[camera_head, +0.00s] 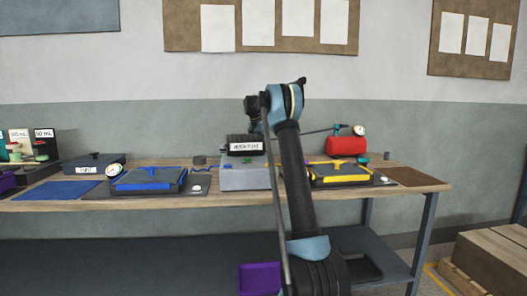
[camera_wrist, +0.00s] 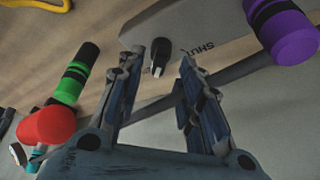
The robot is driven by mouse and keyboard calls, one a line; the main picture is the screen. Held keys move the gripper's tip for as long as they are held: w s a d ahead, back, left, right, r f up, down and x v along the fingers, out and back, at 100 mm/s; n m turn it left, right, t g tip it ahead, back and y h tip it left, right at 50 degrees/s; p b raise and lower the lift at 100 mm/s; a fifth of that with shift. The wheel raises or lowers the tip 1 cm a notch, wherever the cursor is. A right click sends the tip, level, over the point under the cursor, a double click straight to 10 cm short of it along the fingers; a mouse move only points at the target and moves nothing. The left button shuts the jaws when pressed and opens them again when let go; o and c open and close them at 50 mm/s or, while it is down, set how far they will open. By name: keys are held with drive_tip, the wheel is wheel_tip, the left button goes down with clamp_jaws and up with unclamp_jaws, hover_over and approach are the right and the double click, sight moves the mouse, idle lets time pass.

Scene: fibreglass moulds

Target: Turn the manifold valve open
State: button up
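In the wrist view, a small black knob (camera_wrist: 160,55) with a white mark sits beside a grey plate (camera_wrist: 220,32) lettered SHUT; it looks like the manifold valve. The white mark is at its lower end in the picture, and the lettering is to its right. My gripper (camera_wrist: 164,66) is open, with one finger on each side of the knob in the picture and gaps between. I cannot tell how far beyond the fingertips the knob is. In the head view, my arm hides the gripper and the knob is not made out.
In the wrist view, a red cylinder (camera_wrist: 46,125) and a green-black one (camera_wrist: 76,74) lie left, a purple-black one (camera_wrist: 286,32) upper right. In the head view, the bench holds a grey box (camera_head: 240,179), a blue mould (camera_head: 150,180), a yellow-trimmed mould (camera_head: 342,180) and a red tank (camera_head: 346,146).

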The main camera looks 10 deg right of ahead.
drive_tip(key=v, duration=0.9)
drive_tip(key=shift+s+r, duration=0.1)
drive_tip(key=shift+r, duration=0.05)
drive_tip(key=s+d+r+n, duration=0.1)
drive_tip(key=s+d, duration=0.2)
drive_tip(key=s, duration=0.5)
drive_tip(key=s+d+r+n, duration=0.1)
drive_tip(key=s+d, duration=0.2)
drive_tip(key=s, duration=0.6)
drive_tip(key=s+f+n+y, duration=0.1)
drive_tip(key=s+f+n, duration=0.15)
drive_tip(key=s, duration=1.55)
drive_tip(key=s+a+f+n+y, duration=0.1)
drive_tip(key=s+f+n, duration=0.1)
drive_tip(key=s+f, duration=1.2)
drive_tip(key=s+a+f+n+y, duration=0.1)
drive_tip(key=s+f+n, duration=0.2)
drive_tip(key=s+f, duration=1.1)
drive_tip(key=s, duration=0.6)
drive_tip(key=shift+f+g, duration=0.3)
drive_tip(key=shift+g, duration=0.1)
